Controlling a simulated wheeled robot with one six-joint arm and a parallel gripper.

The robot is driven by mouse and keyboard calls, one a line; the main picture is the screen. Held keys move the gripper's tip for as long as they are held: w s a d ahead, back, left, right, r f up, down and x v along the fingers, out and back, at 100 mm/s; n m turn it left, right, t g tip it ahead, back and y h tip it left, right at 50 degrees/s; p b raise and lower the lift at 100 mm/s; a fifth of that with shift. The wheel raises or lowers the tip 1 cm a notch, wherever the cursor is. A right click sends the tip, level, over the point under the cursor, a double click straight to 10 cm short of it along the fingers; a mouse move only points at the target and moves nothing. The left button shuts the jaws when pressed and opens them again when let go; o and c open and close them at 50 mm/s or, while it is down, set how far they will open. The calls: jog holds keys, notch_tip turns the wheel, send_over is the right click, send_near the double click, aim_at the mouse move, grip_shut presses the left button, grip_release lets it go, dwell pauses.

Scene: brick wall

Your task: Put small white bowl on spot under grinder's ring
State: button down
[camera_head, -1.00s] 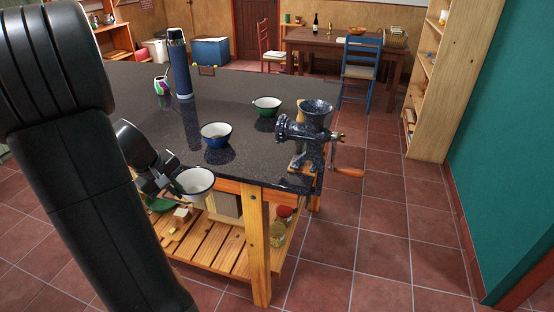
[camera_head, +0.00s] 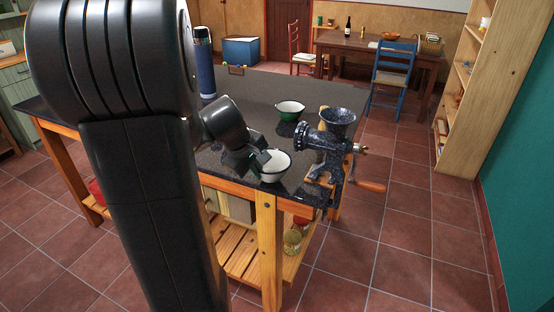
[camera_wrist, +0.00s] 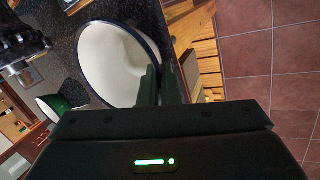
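A small white bowl (camera_head: 274,167) with a dark rim is held upright by my gripper (camera_head: 262,160) near the table's front edge. In the wrist view the bowl (camera_wrist: 112,62) has its rim between the fingers (camera_wrist: 160,86) of my gripper, which look closed on it. The dark speckled grinder (camera_head: 328,150) stands at the table's right corner, just right of the bowl. Its round ring (camera_head: 300,137) faces left, toward the bowl's side. The grinder also shows in the wrist view (camera_wrist: 18,42).
A green bowl (camera_head: 290,108) stands behind the held bowl, left of the grinder. A blue flask (camera_head: 205,68) is at the far left. The grinder's wooden-handled crank (camera_head: 370,186) sticks out past the table's right edge. My arm hides much of the left tabletop.

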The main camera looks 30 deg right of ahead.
aim_at(279, 167)
jog(key=d, duration=0.1)
jog(key=w+d, duration=0.1)
jog(key=d, duration=0.1)
jog(key=shift+w+d+p, duration=0.3)
jog(key=shift+d, duration=0.05)
jog(key=d, duration=0.1)
jog(key=w+d, duration=0.1)
jog(key=d, duration=0.1)
jog(key=shift+w+p, duration=0.1)
jog(key=shift+p, duration=0.3)
jog(key=shift+x, duration=0.8)
jog(key=shift+a, duration=0.1)
jog(key=shift+f, duration=0.1)
jog(key=c, duration=2.1)
grip_release()
jog(key=shift+f, duration=0.1)
jog(key=o, duration=0.5)
jog(key=shift+c, duration=0.2)
